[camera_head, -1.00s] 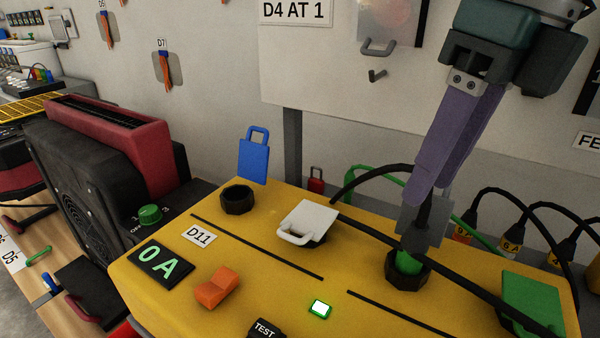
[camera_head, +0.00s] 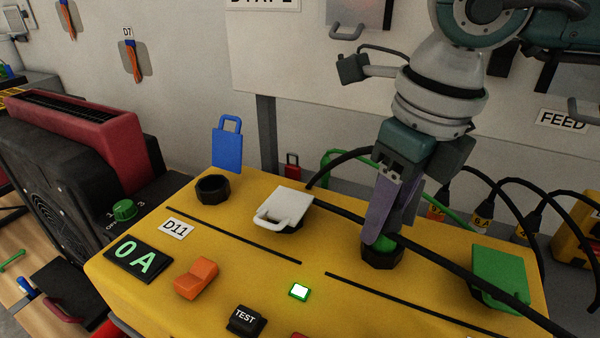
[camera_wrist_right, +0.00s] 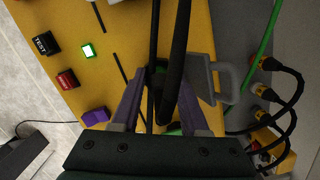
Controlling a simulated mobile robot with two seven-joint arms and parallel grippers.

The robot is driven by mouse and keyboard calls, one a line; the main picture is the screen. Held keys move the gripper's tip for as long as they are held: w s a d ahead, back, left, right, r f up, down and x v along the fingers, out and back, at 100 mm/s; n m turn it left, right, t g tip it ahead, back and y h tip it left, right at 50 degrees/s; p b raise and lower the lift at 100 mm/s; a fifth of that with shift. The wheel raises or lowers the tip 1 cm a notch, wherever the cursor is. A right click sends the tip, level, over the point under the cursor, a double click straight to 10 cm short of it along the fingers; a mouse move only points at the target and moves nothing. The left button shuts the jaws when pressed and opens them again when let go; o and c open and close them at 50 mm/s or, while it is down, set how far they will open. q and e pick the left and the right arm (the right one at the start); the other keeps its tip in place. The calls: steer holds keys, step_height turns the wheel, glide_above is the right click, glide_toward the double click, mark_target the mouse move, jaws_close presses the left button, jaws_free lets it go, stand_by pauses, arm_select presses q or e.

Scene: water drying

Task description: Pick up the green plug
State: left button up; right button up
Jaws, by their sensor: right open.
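The green plug (camera_head: 385,242) sits in a black socket ring (camera_head: 382,258) on the yellow box; only a small green part shows. My right gripper (camera_head: 380,228) points down at it, with its purple fingers low over the socket. In the right wrist view the fingers (camera_wrist_right: 160,88) are apart, one on each side of the socket and a black cable (camera_wrist_right: 175,60). Cables and fingers hide much of the plug; I cannot tell whether they touch it. My left gripper is not in view.
Black cables cross over the yellow box (camera_head: 215,262). A grey handled flap (camera_wrist_right: 205,80) stands beside the socket. A green flap (camera_head: 498,272), white flap (camera_head: 285,207) and blue flap (camera_head: 227,150) are on the box. A red and black machine (camera_head: 85,128) stands left.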

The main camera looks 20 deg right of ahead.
steer(key=shift+c, duration=0.2)
jaws_close()
steer(key=shift+r, duration=0.15)
